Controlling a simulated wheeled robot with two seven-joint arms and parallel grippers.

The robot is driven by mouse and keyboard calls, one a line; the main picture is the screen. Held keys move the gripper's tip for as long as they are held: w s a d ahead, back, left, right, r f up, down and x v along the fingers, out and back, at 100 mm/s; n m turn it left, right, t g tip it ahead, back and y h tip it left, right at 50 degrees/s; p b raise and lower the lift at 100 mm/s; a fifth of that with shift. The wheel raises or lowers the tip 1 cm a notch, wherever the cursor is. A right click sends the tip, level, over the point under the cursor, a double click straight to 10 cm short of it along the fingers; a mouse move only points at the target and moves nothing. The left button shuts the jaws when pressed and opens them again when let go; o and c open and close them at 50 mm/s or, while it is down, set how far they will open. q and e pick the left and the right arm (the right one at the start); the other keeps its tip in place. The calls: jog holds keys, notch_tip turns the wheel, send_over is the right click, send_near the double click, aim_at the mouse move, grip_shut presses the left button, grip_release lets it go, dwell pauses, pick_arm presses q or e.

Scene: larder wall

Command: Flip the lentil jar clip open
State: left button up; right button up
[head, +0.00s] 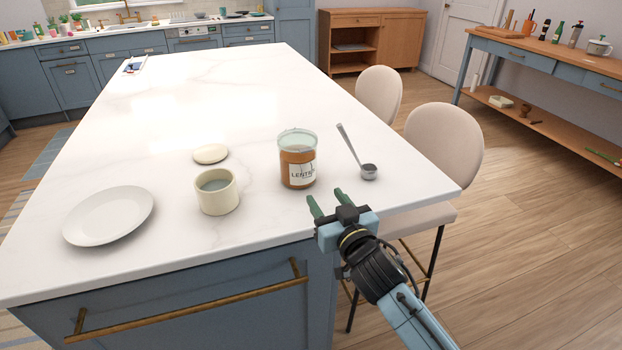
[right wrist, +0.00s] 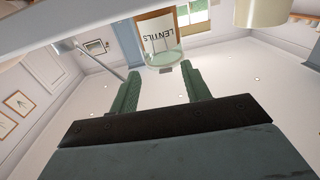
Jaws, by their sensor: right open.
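The lentil jar (head: 298,162) stands upright near the front edge of the white island. It has an orange-brown filling, a white "LENTILS" label and a pale glass top. Its clip is too small to make out clearly. My right gripper (head: 325,200) is open and empty, just in front of the jar and a little to its right, apart from it. In the right wrist view, which looks upside down, the jar (right wrist: 158,42) shows beyond and between the two green fingers (right wrist: 162,80). My left gripper is not in view.
A metal scoop (head: 368,171) with a long handle is right of the jar. Left of it are a cream pot (head: 217,197), a round cream lid (head: 210,154) and a white plate (head: 110,215). Chairs (head: 443,146) stand along the island's right side. The island top (head: 230,95) behind is mostly clear.

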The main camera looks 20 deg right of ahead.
aim_at(307, 172)
jog(key=w, duration=0.5)
jog(key=w+b, duration=0.1)
jog(key=w, duration=0.2)
jog(key=shift+w+a, duration=0.25)
jog(key=shift+a, duration=0.15)
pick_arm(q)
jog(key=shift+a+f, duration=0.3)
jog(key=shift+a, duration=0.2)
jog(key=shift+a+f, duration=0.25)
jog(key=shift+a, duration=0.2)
pick_arm(e)
jog(key=shift+w, duration=0.4)
